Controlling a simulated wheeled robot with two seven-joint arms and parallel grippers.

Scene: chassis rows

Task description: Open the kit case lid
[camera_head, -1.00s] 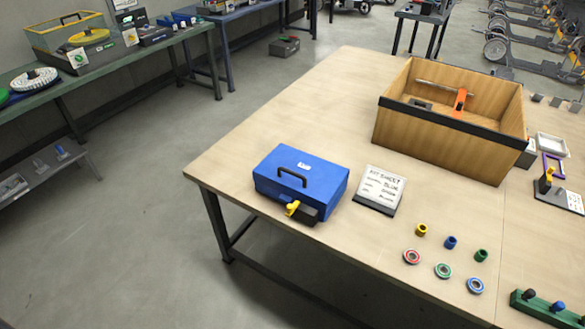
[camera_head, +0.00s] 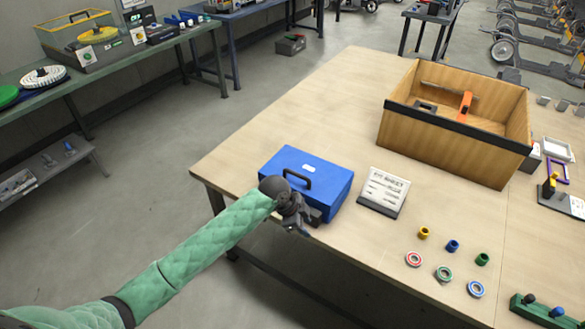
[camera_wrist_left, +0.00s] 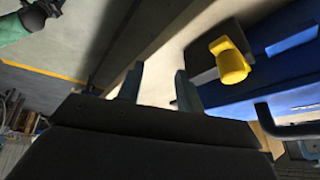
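The blue kit case (camera_head: 335,190) stands at the table's near left edge with its lid shut. A black handle (camera_head: 297,180) is on the lid. My left gripper (camera_head: 298,224) is at the case's front, in front of the latch, and hides it in the head view. The left wrist view shows the yellow latch (camera_wrist_left: 230,62) on a dark block, to the right of my left gripper (camera_wrist_left: 158,88). Its two fingers are apart with nothing between them, and the latch is outside them. My right gripper does not show in the head view.
A kit sheet stand (camera_head: 383,192) is right of the case. Several small caps and rings lie further right, near a green block (camera_head: 545,312). A large wooden box (camera_head: 455,140) stands behind. The table (camera_head: 285,120) is bare behind the case.

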